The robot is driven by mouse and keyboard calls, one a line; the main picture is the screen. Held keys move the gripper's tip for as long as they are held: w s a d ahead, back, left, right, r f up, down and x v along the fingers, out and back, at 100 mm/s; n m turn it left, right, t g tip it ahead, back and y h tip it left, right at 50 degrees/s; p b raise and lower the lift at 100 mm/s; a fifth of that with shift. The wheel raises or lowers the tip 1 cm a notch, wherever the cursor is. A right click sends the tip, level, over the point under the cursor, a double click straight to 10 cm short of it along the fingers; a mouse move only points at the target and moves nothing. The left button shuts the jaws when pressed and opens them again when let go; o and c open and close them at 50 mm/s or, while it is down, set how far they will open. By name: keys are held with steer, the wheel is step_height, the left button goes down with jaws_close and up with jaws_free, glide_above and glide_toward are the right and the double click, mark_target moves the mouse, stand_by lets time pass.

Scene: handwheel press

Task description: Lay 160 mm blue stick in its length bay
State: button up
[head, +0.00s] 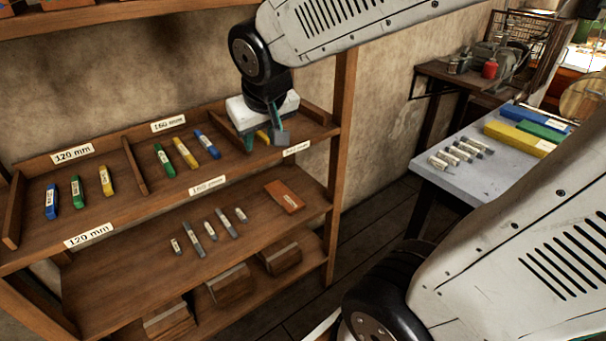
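A blue stick (207,144) lies in the middle bay of the upper shelf, under the "160 mm" label (168,125). It is at the right of a yellow stick (185,153) and a green stick (164,160), apart from them. My gripper (265,140) is over the right-hand bay, to the right of the blue stick. Its fingers look spread apart, with no blue stick between them. A yellow thing (262,135) shows between or behind the fingers; I cannot tell if they touch it.
The "120 mm" bay (125,203) holds blue, green and yellow sticks; a divider (134,166) separates it from the 160 mm bay. The lower shelf holds several grey sticks (210,231) and a reddish block (284,196). A grey table (440,180) with grey sticks and coloured blocks stands right.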

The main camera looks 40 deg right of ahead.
steer(key=s+a+n+g+y, duration=0.1)
steer(key=s+g, duration=0.3)
steer(key=s, duration=1.3)
steer(key=shift+s+a+y, duration=0.3)
steer(key=shift+s+a, duration=0.05)
steer(key=shift+a, duration=0.35)
